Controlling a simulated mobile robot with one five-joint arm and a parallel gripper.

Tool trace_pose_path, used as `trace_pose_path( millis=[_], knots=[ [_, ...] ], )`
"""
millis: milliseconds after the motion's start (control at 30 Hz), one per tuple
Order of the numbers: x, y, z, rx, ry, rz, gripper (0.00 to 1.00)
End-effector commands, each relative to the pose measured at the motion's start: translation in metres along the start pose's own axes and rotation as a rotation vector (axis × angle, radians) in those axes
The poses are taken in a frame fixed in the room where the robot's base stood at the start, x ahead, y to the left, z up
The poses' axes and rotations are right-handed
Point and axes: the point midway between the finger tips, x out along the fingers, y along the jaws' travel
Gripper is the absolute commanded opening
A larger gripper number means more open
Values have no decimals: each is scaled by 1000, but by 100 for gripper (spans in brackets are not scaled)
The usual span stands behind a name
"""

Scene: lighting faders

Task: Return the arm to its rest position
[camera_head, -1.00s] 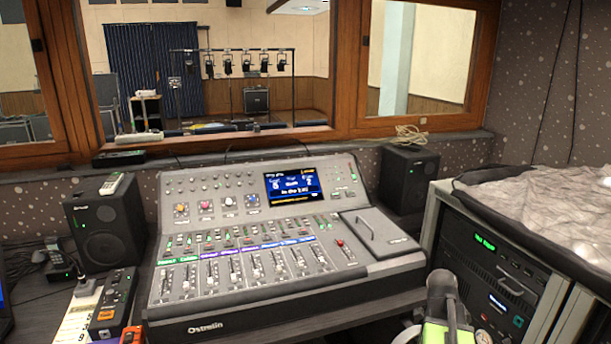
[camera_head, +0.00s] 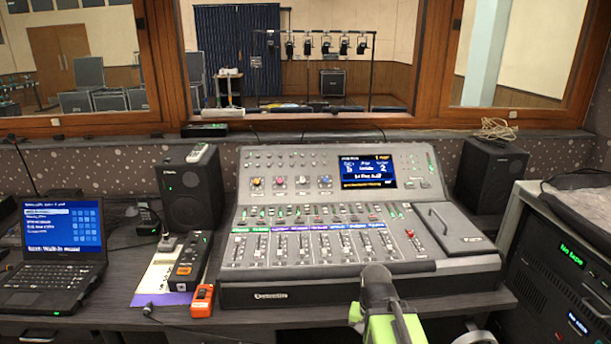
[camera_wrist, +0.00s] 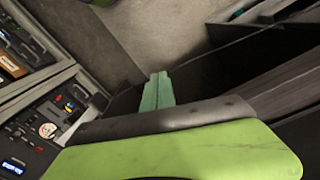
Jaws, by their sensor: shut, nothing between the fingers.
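My gripper (camera_wrist: 157,92) shows in the wrist view as narrow teal fingers closed together, with nothing between them. In the head view my arm, dark and bright green, rises from the bottom edge in front of the mixing console (camera_head: 290,290). The fingertips cannot be made out clearly there. The console has rows of faders, a lit screen (camera_head: 367,172) and a lid with a handle on its right side. My arm overlaps the console's front edge in the picture; I cannot tell the gap between them.
A laptop (camera_head: 52,250), an orange device (camera_head: 203,300) and a black box with buttons (camera_head: 189,262) are left of the console. Speakers (camera_head: 193,190) (camera_head: 490,170) stand on both sides. An equipment rack (camera_head: 560,270) is at the right; rack panels also fill the wrist view's left side (camera_wrist: 40,75).

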Motion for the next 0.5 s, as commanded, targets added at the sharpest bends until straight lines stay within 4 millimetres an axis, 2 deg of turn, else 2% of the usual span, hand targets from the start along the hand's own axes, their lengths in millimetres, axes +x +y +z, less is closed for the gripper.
trace_pose_path(
  millis=[167, 200, 500],
  knots=[
    [0, -8, 11, -338, -29, -42, 0],
    [-27, -8, 10, -327, -29, -41, 0],
    [-114, -4, 6, -320, -27, -39, 0]
  ],
)
